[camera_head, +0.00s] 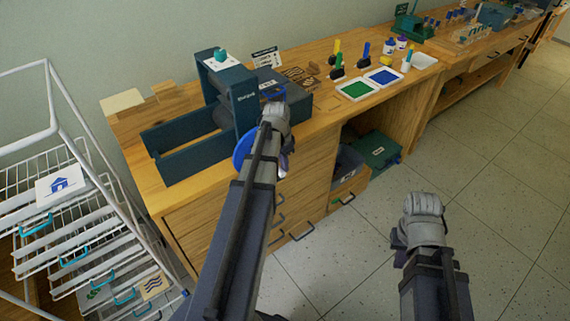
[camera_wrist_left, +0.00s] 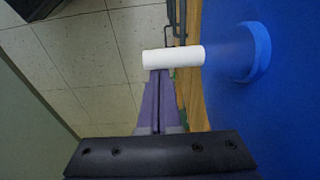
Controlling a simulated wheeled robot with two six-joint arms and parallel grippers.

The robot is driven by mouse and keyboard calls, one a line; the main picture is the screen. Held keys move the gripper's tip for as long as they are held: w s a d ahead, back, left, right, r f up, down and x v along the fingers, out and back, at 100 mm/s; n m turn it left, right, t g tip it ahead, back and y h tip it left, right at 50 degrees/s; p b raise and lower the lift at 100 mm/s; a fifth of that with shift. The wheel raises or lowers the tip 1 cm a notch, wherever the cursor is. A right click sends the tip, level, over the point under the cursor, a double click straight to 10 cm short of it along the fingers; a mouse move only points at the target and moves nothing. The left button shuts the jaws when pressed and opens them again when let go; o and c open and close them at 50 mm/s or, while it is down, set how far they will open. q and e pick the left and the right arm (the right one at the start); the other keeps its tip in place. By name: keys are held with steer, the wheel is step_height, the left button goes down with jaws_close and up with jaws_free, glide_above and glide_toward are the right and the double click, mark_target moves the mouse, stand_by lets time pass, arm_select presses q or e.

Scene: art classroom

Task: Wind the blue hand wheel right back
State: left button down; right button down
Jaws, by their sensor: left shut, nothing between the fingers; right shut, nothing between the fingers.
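The blue hand wheel (camera_head: 242,150) is on the front side of the dark teal press (camera_head: 243,98) on the wooden bench. My left arm hides much of it in the head view. In the left wrist view the blue wheel face (camera_wrist_left: 285,125) fills the right side, with a white handle (camera_wrist_left: 173,57) sticking out to the left. My left gripper (camera_wrist_left: 160,74) is shut and empty. Its fingertips are right at the handle's side, and I cannot tell whether they touch it. My right gripper (camera_head: 398,242) is shut and empty over open floor, away from the bench.
A white wire drying rack (camera_head: 75,225) stands left of the bench. Green and blue ink pads (camera_head: 357,90) lie right of the press, with stamps behind them. A green crate (camera_head: 375,150) sits in the open space under the bench. The floor at right is clear.

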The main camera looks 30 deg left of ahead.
arm_select(q)
steer(key=w+d+r+p, duration=0.1)
steer(key=w+r+p, duration=0.2)
steer(key=r+p, duration=0.8)
steer(key=shift+w+d+r, duration=0.1)
steer(key=shift+d+r, duration=0.05)
steer(key=shift+w+d+r+g+p, duration=0.15)
steer(key=shift+w+d+g+p, duration=0.05)
steer(key=shift+g+p, duration=0.15)
